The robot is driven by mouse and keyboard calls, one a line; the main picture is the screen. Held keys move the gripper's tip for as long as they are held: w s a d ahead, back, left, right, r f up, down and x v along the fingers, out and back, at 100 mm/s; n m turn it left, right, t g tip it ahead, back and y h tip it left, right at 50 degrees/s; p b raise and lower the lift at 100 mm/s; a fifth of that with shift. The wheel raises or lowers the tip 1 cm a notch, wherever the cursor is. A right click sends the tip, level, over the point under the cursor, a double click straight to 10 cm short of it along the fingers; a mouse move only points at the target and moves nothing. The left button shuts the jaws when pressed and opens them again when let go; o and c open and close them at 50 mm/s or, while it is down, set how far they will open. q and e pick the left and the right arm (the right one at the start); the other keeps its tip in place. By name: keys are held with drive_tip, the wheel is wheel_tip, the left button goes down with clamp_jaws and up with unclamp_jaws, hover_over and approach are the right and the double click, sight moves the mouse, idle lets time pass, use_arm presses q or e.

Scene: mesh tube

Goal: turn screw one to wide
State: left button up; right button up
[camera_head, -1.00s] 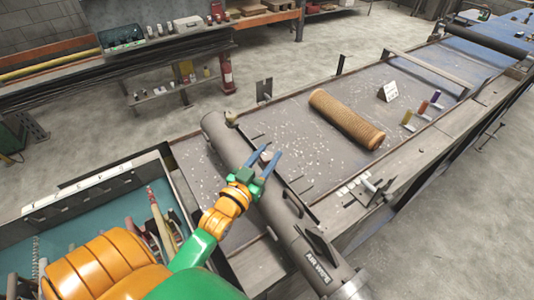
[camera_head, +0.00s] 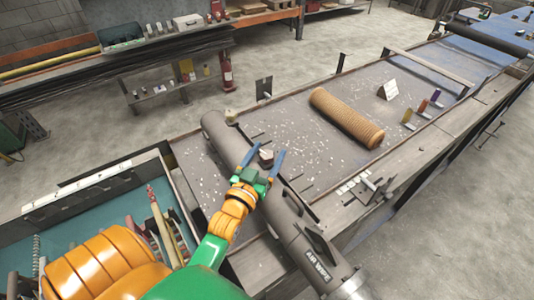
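A grey cylinder marked "AIR WIPE" (camera_head: 225,140) lies across the conveyor. A small pale and reddish screw head or knob (camera_head: 266,157) shows by the cylinder, near its middle. I cannot tell for certain that it is screw one. My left gripper (camera_head: 268,150) is open, with one blue finger on each side of this knob. I cannot tell whether the fingers touch it. Another small knob (camera_head: 231,115) stands near the cylinder's far end. My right gripper is not in view.
A ribbed brown mesh tube (camera_head: 346,118) lies on the conveyor bed, with a white sign (camera_head: 388,90) beyond it. Thin rods stick out beside the cylinder. A teal-lined tool bin (camera_head: 70,228) is at the left. The bed between cylinder and mesh tube is mostly clear.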

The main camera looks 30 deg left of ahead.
sight(264, 160)
use_arm(q)
drive_tip(key=s+b, duration=0.1)
drive_tip(key=s, duration=0.2)
drive_tip(key=s+d+b, duration=0.1)
drive_tip(key=s, duration=0.2)
drive_tip(key=shift+s+d, duration=0.15)
drive_tip(key=shift+s, duration=0.4)
